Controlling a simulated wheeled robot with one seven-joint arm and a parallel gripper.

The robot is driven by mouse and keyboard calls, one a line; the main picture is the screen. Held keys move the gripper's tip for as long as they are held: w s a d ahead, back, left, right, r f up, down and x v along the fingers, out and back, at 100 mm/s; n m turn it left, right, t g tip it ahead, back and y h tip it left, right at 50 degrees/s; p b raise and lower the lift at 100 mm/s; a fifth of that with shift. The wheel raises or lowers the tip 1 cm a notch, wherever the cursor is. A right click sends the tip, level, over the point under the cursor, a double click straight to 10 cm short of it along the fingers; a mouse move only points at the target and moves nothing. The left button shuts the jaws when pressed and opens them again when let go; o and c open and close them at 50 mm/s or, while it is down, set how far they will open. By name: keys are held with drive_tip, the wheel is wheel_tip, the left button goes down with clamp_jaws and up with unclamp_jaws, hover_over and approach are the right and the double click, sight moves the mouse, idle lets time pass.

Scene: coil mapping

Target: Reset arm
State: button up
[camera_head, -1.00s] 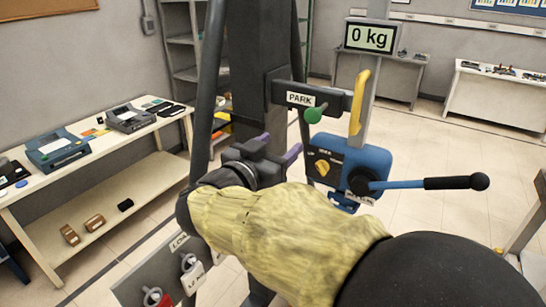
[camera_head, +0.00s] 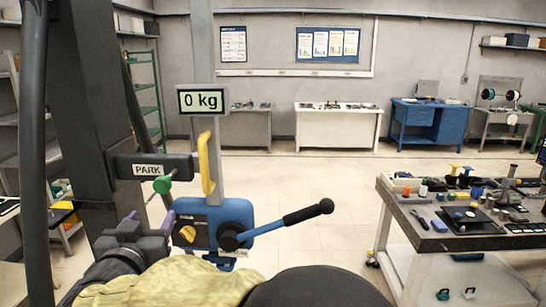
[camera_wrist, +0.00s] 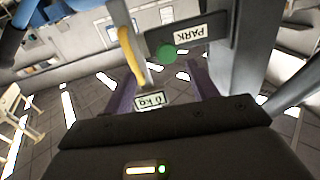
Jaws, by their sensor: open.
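My gripper (camera_head: 150,217) is at the lower left in the head view, with its two purple fingers apart and nothing between them. It points up toward the green knob (camera_head: 162,184) under the PARK bracket (camera_head: 150,168), apart from it. In the wrist view, the spread fingers (camera_wrist: 162,82) frame the green knob (camera_wrist: 167,54) and the display reading 0 kg (camera_wrist: 150,99). My yellow-sleeved arm (camera_head: 170,284) crosses the bottom of the head view and hides what lies below.
Right of my gripper is a blue control box (camera_head: 205,222) with a blue-and-black lever (camera_head: 282,222). A yellow hook-like part (camera_head: 207,165) stands above it. A cluttered workbench (camera_head: 425,243) is at right. The floor between is clear.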

drive_tip(key=w+d+f+n+g+y, duration=0.1)
drive_tip(key=w+d+f+g, duration=0.25)
drive_tip(key=d+f, duration=0.5)
drive_tip(key=w+d+f+n+g+y, duration=0.1)
drive_tip(key=w+d+f+g, duration=0.3)
drive_tip(key=d, duration=0.7)
drive_tip(key=s+d+f+m+g+h, duration=0.1)
drive_tip(key=s+d+f+g+h, duration=0.1)
drive_tip(key=s+d+f+g, duration=0.2)
drive_tip(key=s+d+f+m+g+h, duration=0.1)
drive_tip(key=s+d+f+m+g, duration=0.1)
drive_tip(key=s+d+f, duration=0.8)
drive_tip(key=s+d+g, duration=0.1)
drive_tip(key=s+d, duration=0.2)
drive_tip(key=d, duration=0.4)
drive_tip(key=shift+s+g+h, duration=0.2)
drive_tip(key=shift+g+h, duration=0.15)
drive_tip(key=shift+h, duration=0.05)
drive_tip(key=shift+d+r, duration=0.1)
